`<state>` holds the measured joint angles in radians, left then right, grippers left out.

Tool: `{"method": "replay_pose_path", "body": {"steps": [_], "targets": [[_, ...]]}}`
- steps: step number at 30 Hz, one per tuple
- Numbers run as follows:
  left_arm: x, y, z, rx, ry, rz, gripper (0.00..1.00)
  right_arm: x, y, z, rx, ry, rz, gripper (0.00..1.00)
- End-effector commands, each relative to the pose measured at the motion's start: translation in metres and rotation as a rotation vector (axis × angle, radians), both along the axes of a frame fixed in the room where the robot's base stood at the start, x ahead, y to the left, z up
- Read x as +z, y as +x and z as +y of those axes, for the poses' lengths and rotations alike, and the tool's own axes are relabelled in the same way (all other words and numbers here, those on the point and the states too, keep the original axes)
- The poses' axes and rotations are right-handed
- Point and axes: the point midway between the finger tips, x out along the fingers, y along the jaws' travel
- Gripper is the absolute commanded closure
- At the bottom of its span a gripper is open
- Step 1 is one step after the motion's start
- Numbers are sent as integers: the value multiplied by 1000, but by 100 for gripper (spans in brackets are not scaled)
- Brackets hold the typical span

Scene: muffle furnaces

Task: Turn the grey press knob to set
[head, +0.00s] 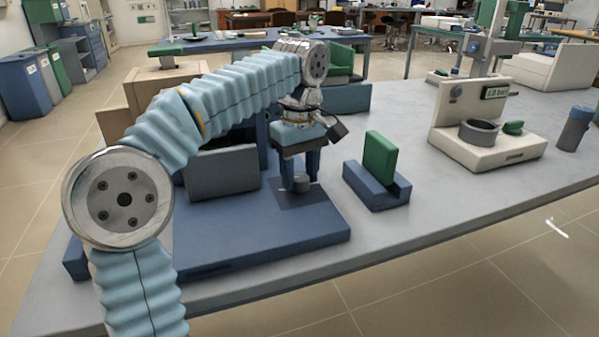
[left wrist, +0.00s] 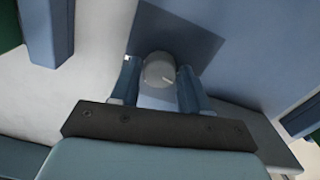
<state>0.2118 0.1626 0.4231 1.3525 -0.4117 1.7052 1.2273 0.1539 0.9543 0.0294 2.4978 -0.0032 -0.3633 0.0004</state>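The grey press knob (head: 301,186) is a small round knob on a dark square patch of the blue base plate (head: 270,236). In the left wrist view the fingers (left wrist: 158,82) stand against the knob's two sides with no clear gap. The fingers hide part of the knob in the head view. My right gripper is out of view.
A green plate in a blue holder (head: 376,184) stands just right of the base. A grey block (head: 222,172) is behind my left arm. A cream instrument (head: 487,130) and a grey-blue cylinder (head: 573,130) stand farther right. The table front right of the base is clear.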

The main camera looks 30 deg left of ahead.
Motion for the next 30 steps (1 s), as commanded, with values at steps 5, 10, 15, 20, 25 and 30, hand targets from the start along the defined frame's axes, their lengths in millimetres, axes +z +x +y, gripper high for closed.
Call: {"method": "replay_pose_path", "body": {"steps": [5, 10, 15, 20, 25, 30], "targets": [[0, 0, 0, 0, 0, 0, 83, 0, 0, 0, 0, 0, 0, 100], [0, 0, 0, -2, 0, 0, 93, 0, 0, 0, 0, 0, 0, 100], [1, 0, 0, -28, 1, -1, 93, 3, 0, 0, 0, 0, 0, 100], [2, 0, 0, -99, 2, 1, 93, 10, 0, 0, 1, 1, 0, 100], [4, 0, 0, -225, 2, 1, 93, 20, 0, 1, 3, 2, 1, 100], [3, 0, -1, -383, 1, 0, 93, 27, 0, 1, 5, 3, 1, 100]]}}
